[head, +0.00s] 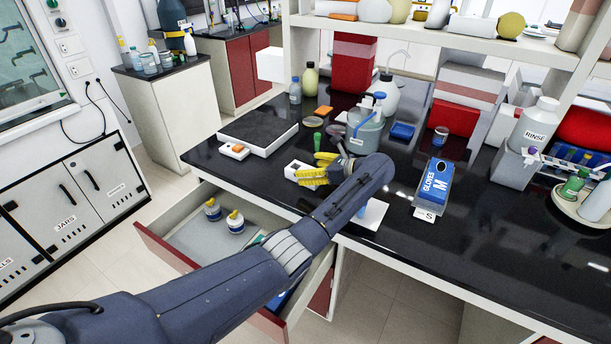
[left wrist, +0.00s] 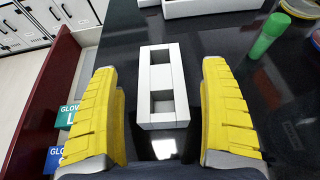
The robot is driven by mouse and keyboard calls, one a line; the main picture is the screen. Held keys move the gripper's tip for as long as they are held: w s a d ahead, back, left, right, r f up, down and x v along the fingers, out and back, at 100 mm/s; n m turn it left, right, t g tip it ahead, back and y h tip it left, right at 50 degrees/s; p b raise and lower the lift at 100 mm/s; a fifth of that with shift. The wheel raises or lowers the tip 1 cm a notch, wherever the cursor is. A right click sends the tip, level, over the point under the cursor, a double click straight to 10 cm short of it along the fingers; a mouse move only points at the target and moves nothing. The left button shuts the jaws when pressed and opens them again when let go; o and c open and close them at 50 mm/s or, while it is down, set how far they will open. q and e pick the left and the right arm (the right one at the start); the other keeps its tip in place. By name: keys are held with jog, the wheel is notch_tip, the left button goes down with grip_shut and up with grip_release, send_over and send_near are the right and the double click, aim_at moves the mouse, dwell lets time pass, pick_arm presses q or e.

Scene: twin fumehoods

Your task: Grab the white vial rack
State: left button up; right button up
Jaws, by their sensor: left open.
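The white vial rack (left wrist: 161,122) lies on the black bench top in the left wrist view, a narrow block with two square openings on top. It also shows in the head view (head: 291,169), partly hidden by my gripper. My left gripper (head: 308,167) has yellow ribbed fingers and is open. In the left wrist view its fingers (left wrist: 163,90) stand apart to the left and right of the rack, with dark bench showing between each finger and the rack. The rack's near end lies between them, untouched as far as I can see. My right gripper is not in view.
A blue glove box (head: 434,184) is farther right.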

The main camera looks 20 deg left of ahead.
aim_at(292, 167)
pick_arm(q)
jog(key=shift+x, duration=2.5)
jog(key=shift+c, duration=0.4)
jog(key=c, duration=1.2)
jog(key=shift+c, duration=0.2)
